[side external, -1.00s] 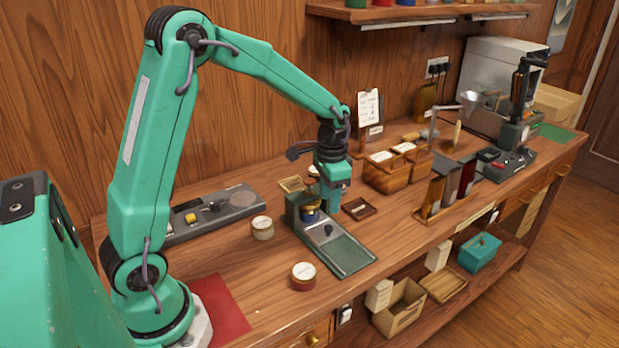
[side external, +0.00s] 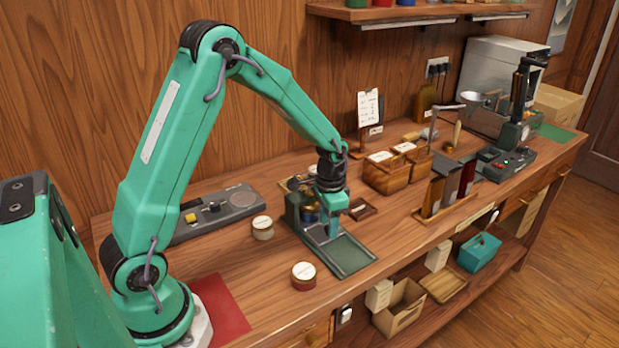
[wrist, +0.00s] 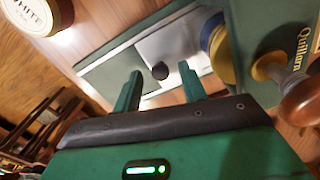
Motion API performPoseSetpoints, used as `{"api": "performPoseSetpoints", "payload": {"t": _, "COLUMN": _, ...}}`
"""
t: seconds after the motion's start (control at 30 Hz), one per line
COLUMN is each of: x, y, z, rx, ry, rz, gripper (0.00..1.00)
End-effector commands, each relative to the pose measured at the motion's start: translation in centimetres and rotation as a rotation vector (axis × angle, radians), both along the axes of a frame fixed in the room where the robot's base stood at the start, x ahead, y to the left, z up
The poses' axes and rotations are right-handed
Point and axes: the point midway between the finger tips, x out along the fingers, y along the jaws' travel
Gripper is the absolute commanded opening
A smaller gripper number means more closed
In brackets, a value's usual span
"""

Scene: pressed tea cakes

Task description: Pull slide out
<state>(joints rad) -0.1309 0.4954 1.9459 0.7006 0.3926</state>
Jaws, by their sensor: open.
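The slide is a pale metal plate (wrist: 165,42) with a small black knob (wrist: 160,71), set in the green base of the press. In the wrist view the knob shows between the two green fingers of my gripper (wrist: 160,73), which are apart, with a gap on each side. In the side view my gripper (side external: 333,228) is low over the slide (side external: 315,235) and hides the knob. I cannot tell whether the fingertips are level with the knob. The green tray (side external: 355,263) in front of the slide is empty.
A round tin (side external: 303,275) stands left of the green tray, and another tin (side external: 262,227) is farther back. A small dark wooden tray (side external: 362,209) lies behind on the right. The press body (wrist: 265,35) with a wooden-handled part (wrist: 300,97) rises close beside my gripper.

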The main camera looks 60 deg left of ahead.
Motion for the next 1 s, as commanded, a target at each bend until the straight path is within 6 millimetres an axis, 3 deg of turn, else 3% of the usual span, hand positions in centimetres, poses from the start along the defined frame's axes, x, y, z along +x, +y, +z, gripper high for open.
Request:
{"api": "performPoseSetpoints", "payload": {"t": 0.17, "x": 0.0, "y": 0.0, "z": 0.0, "rx": 0.000, "ry": 0.000, "rz": 0.000, "gripper": 0.42}}
{"api": "performPoseSetpoints", "payload": {"t": 0.4, "x": 0.0, "y": 0.0, "z": 0.0, "rx": 0.000, "ry": 0.000, "rz": 0.000, "gripper": 0.00}}
{"api": "performPoseSetpoints", "payload": {"t": 0.73, "x": 0.0, "y": -0.9, "z": 0.0, "rx": 0.000, "ry": 0.000, "rz": -0.003, "gripper": 0.00}}
{"api": "performPoseSetpoints", "payload": {"t": 1.0, "x": 0.1, "y": -5.1, "z": 0.0, "rx": 0.000, "ry": -0.002, "rz": -0.007, "gripper": 0.00}}
